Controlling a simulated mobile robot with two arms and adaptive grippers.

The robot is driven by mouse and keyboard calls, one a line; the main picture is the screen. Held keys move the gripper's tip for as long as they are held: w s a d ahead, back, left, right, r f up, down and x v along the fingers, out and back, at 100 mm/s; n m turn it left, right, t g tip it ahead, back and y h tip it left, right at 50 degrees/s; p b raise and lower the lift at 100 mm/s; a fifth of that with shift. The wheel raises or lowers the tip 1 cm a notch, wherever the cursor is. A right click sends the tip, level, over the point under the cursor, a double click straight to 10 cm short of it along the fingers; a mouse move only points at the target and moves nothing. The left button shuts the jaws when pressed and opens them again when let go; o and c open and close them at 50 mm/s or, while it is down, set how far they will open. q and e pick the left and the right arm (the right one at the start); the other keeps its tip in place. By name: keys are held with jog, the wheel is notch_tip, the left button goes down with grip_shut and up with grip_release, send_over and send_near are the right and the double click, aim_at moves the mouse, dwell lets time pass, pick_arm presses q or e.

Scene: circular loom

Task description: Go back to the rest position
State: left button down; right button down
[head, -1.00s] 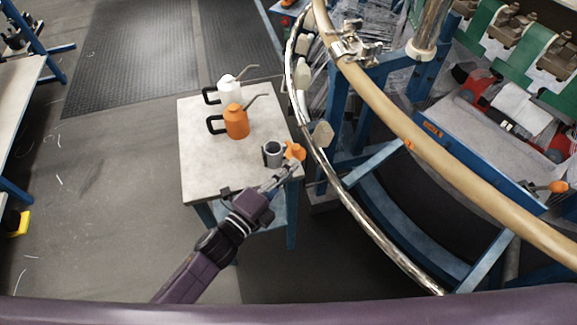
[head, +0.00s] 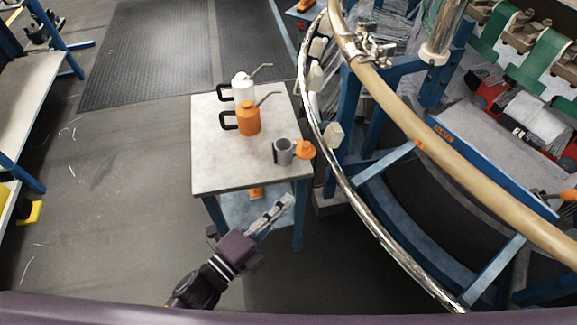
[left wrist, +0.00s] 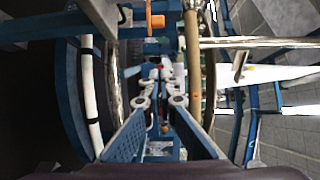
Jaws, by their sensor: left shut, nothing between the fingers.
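My left gripper (head: 284,204) is shut and empty. In the head view it is in front of the small table's (head: 215,181) near edge, below the tabletop in the picture and apart from the things on it. In the left wrist view its fingers (left wrist: 163,100) point forward, with blue frame parts beyond them. On the table stand a white oil can (head: 243,87), an orange oil can (head: 249,118), and a grey mug (head: 283,152) with an orange piece (head: 305,149) beside it. My right gripper is not in view.
The loom's curved chrome rail (head: 372,219) and tan ring (head: 447,155) stand close on the right, with blue frame members (head: 492,270) below. Open grey floor (head: 110,230) lies to the left. A workbench (head: 28,90) is at the far left.

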pick_arm(q)
jog(key=s+a+f+n+g+y, duration=0.25)
jog(key=a+f+n, duration=0.2)
jog(key=f, duration=0.65)
jog(key=s+a+f+n+g+y, duration=0.15)
jog(key=a+f+n+y, duration=0.35)
jog(key=f, duration=0.6)
jog(key=s+a+f+n+g+y, duration=0.1)
jog(key=s+a+f+n, duration=0.4)
jog(key=f, duration=0.7)
jog(key=s+a+f+n+g+y, duration=0.1)
jog(key=s+a+f+n+g, duration=0.1)
jog(key=s+f, duration=0.3)
jog(key=s+a+f+n+g+y, duration=0.1)
jog(key=s+a+f+n+g, duration=0.1)
jog(key=s, duration=0.9)
jog(key=s+a+f+n+g+y+p, duration=0.1)
jog(key=s+f+n+g, duration=0.3)
jog(key=s+f, duration=0.4)
jog(key=shift+s+a+n, duration=0.35)
jog(key=shift+a+n, duration=0.1)
jog(key=shift+a, duration=0.45)
